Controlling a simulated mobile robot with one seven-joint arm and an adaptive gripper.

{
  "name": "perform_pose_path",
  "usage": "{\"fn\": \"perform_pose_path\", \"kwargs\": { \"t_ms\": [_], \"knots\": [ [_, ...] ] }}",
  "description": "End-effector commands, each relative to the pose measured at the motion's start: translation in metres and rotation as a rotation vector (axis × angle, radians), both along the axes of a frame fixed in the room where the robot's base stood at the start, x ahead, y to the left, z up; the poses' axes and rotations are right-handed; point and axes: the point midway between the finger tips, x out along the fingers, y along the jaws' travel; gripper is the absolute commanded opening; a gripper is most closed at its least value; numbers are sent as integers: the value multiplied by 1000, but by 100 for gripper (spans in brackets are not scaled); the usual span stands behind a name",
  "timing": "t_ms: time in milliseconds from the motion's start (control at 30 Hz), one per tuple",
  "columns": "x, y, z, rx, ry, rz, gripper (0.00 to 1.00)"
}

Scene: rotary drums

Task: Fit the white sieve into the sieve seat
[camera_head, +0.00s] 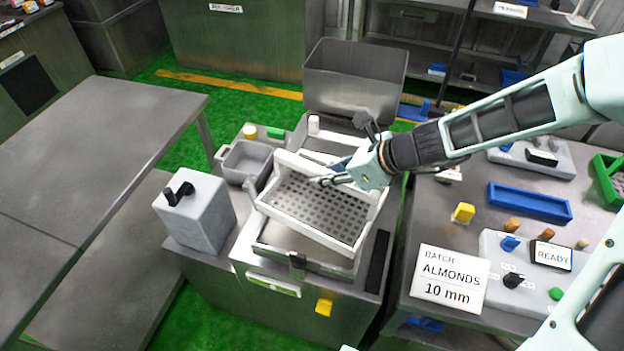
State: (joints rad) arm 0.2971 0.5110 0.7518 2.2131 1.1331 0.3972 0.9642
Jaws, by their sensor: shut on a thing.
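The white sieve (315,212) is a white-framed rectangular tray with a perforated grey bottom, in the middle of the head view. It is over the sieve seat (298,260), a metal frame on top of the machine, and is turned at an angle to it. The near rim of the seat shows past the sieve's front edge; the rest is mostly hidden. My gripper (325,181) reaches in from the right and is shut on the sieve, near its back side. The exact grip point is small and partly hidden. I cannot tell whether the sieve touches the seat.
A grey box with a black handle (197,212) stands left of the seat, with a small grey bin (247,161) behind it. A large metal hopper (354,80) stands behind. The right bench holds an almonds 10 mm sign (450,278) and a blue tray (530,203). The left table (90,150) is clear.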

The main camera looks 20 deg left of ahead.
Motion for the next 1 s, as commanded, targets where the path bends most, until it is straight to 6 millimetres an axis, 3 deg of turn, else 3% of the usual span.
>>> {"fn": "perform_pose_path", "kwargs": {
  "t_ms": [400, 1000],
  "knots": [
    [-6, 13, -34, 1, -1, 192, 0],
    [-6, 12, -38, 0, 0, 216, 0]
  ]
}}
